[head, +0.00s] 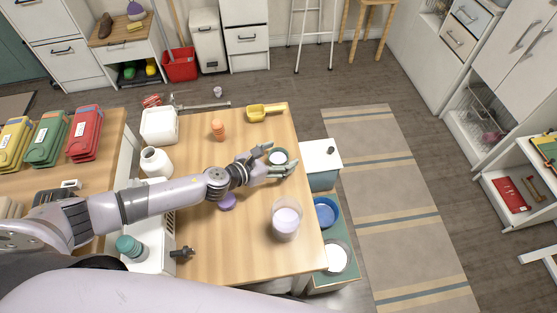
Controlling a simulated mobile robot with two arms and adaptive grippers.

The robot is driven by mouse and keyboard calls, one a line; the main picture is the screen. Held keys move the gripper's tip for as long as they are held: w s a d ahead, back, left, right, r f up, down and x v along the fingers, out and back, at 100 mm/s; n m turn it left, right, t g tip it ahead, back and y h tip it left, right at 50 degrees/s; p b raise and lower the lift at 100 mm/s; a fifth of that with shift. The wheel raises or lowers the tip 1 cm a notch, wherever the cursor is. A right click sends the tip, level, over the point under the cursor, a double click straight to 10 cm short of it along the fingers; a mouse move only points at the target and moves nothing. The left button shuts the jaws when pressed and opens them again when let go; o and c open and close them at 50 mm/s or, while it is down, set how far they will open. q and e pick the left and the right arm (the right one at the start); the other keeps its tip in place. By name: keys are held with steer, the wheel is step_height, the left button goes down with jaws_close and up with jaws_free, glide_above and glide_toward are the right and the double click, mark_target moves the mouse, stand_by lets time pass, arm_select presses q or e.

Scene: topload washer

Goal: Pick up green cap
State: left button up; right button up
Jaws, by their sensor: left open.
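A teal-green ribbed cap (130,245) is at the lower left, on or over the white surface beside the wooden table; I cannot tell whether it sits on a bottle. My left gripper (283,157) is well to the right of it and higher in the picture, over the far right part of the wooden table (250,230). Its fingers are open around or just above a small dark-rimmed cup with white contents (278,157); I cannot tell whether they touch it. My right gripper is not in view.
A clear container with white powder (286,222), a purple cap (227,202), an orange item (218,129) and a yellow scoop (266,112) are on the table. A white jug (155,162) stands left. A blue bowl (325,213) is beyond the right edge.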

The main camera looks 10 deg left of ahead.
arm_select(q)
steer(key=shift+c, duration=0.5)
steer(key=c, duration=1.2)
